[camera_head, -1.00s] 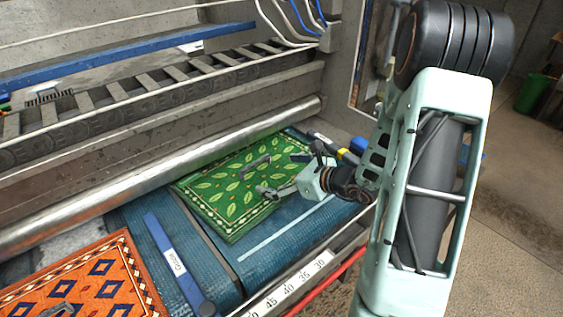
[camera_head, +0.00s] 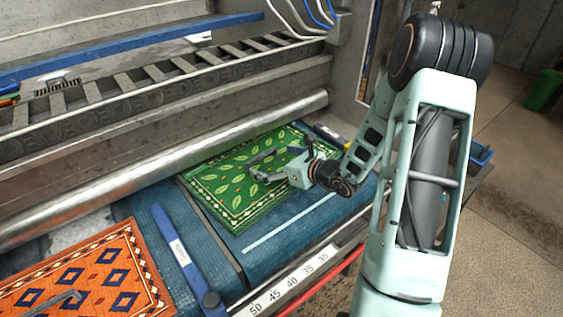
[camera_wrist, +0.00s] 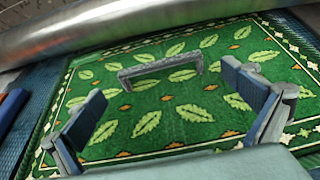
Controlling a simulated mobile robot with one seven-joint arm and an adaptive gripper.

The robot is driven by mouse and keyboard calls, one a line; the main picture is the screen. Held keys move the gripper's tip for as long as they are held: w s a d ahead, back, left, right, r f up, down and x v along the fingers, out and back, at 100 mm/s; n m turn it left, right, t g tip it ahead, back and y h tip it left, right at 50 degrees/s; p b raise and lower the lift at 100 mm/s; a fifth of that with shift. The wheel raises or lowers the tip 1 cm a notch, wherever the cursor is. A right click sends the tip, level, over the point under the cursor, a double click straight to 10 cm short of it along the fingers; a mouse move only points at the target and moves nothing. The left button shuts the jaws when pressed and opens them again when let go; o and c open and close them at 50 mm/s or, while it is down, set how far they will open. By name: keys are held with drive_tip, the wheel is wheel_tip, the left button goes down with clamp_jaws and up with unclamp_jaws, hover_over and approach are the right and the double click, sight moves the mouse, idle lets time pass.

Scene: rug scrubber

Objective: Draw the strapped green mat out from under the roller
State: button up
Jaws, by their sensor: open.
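The green mat (camera_head: 235,183), with leaf patterns and a cream-and-dark border, lies flat on the blue belt. Its far edge meets the metal roller (camera_head: 165,165); whether any of it is under the roller is hidden. A grey strap handle (camera_wrist: 160,67) stands on the mat's middle in the wrist view. It also shows in the head view, partly beside my fingers. My gripper (camera_head: 262,168) is over the mat, open and empty. In the wrist view my fingers (camera_wrist: 165,115) are spread wide, with the strap ahead of them, between the fingers and the roller (camera_wrist: 120,25).
An orange mat (camera_head: 85,275) with its own grey handle lies at left. A blue bar with a white label (camera_head: 178,251) divides the two lanes. A numbered scale (camera_head: 290,280) and red rail run along the front edge. Blue belt (camera_head: 300,222) is bare in front of the green mat.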

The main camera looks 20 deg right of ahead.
sight(262, 157)
drive_tip(key=shift+x, duration=2.6)
drive_tip(key=shift+c, duration=0.3)
